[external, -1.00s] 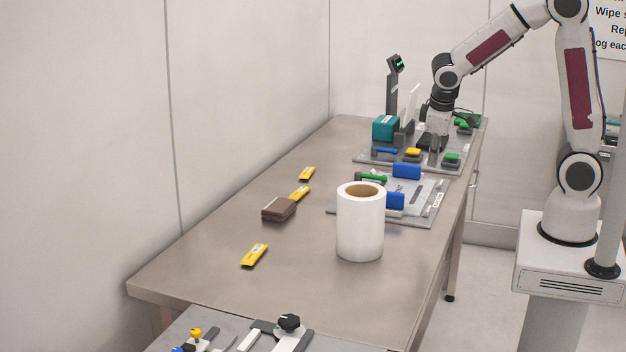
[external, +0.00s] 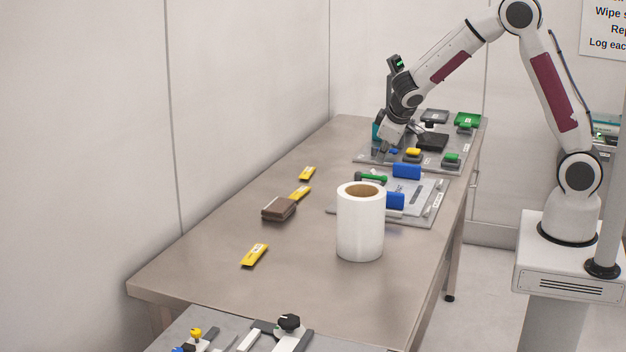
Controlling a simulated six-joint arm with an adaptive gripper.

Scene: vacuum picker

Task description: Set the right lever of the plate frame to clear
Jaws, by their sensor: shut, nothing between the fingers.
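My gripper (external: 382,153) is shut and empty, low over the left part of the far grey fixture board (external: 373,163). It points down beside a small blue part (external: 393,151), mostly hidden behind it; contact cannot be told. A teal block (external: 376,131) is partly covered by my wrist. Yellow (external: 413,152) and green (external: 451,156) topped parts sit right of my gripper on this board. A nearer board (external: 420,219) carries blue blocks (external: 407,171) and a green-ended bar (external: 373,177). Which part is the right lever of the plate frame cannot be told at this size.
A large white roll (external: 360,225) stands in front of the nearer board. A brown block (external: 279,208) and several yellow pieces (external: 254,255) lie on the table's left. Another fixture (external: 262,330) is at the bottom edge. The table's front left is clear.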

